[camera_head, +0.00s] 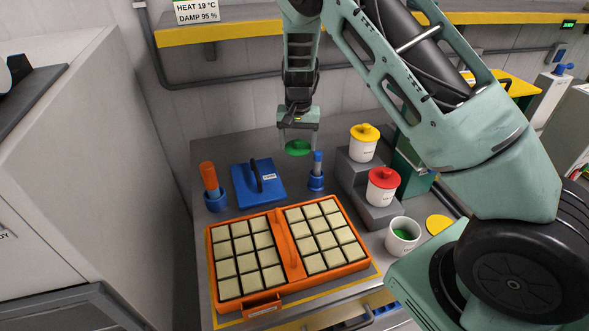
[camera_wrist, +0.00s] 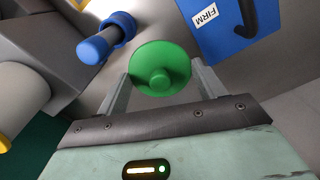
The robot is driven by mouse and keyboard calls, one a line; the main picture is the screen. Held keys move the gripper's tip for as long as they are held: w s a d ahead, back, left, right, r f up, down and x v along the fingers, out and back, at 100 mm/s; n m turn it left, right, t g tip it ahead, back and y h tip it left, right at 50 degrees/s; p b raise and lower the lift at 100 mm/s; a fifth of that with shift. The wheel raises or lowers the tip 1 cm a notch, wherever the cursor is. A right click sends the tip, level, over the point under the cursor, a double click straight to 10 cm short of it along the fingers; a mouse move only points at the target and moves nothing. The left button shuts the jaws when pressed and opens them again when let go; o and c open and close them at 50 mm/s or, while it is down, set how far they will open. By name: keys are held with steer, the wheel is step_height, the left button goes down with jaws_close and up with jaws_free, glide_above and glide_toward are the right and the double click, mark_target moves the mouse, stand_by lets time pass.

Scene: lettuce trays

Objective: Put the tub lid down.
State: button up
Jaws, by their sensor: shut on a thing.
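The green tub lid (camera_head: 299,148) is round with a central knob, and it hangs in the air above the back of the bench. My gripper (camera_head: 298,143) is shut on it. In the wrist view the lid (camera_wrist: 160,69) sits between the two fingertips (camera_wrist: 160,80), with its knob facing the camera. An open white tub (camera_head: 402,237) with green contents stands at the front right of the bench, apart from the lid. A flat yellow disc (camera_head: 438,224) lies beside that tub.
An orange tray (camera_head: 292,245) of pale cubes fills the bench front. Behind it are a blue "FIRM" block (camera_head: 259,184), an orange-handled tool (camera_head: 209,178) and a blue tool (camera_head: 317,170). Grey steps (camera_head: 354,176) hold yellow-lidded (camera_head: 364,143) and red-lidded (camera_head: 382,187) tubs.

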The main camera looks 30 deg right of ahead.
mark_target(298, 174)
step_height(298, 174, down, 9)
steer(key=shift+f+p, duration=0.1)
steer(key=shift+p, duration=1)
steer(key=o, duration=0.9)
steer(key=shift+o, duration=0.2)
